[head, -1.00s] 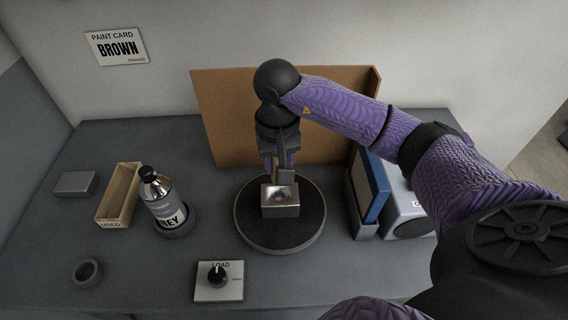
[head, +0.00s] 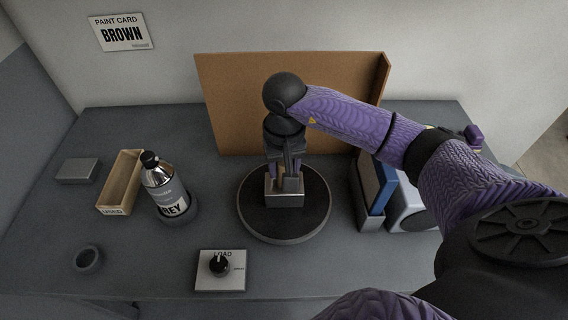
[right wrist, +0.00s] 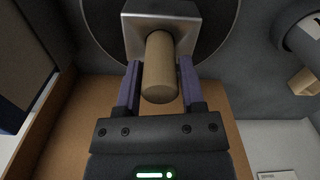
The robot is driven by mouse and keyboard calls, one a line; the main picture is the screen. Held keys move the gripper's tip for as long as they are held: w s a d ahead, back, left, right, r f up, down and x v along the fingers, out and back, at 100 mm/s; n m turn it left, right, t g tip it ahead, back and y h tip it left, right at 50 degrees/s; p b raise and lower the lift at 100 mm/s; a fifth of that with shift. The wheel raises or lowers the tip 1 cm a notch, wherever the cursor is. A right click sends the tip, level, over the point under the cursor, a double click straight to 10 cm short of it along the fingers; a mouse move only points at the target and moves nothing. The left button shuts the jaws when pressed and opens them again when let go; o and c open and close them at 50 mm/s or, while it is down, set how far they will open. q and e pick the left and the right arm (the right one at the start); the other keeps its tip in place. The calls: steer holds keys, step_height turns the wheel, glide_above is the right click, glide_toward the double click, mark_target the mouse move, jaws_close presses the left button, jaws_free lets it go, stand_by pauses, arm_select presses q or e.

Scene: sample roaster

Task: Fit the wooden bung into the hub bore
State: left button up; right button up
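The hub is a shiny metal block (head: 284,201) at the centre of a dark round turntable (head: 256,222); it also shows at the top of the right wrist view (right wrist: 136,28). My right gripper (head: 283,183) points down over the block, covering its top in the head view. In the right wrist view the wooden bung (right wrist: 160,72) lies between the fingers of my right gripper (right wrist: 159,75), lined up with the block. Its far end overlaps the block; how deep it sits in the bore is hidden. My left gripper is out of view.
A brown backboard (head: 235,100) stands behind the turntable. A blue and grey upright holder (head: 372,192) is close on the right. On the left are a bottle (head: 162,183), a wooden tray (head: 119,182) and a ring (head: 88,258). A load knob (head: 220,265) is in front.

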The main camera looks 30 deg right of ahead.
steer(key=shift+o, duration=1.4)
steer(key=shift+r, duration=0.3)
steer(key=shift+r+p, duration=0.85)
steer(key=shift+p, duration=0.25)
step_height(320, 180, up, 11)
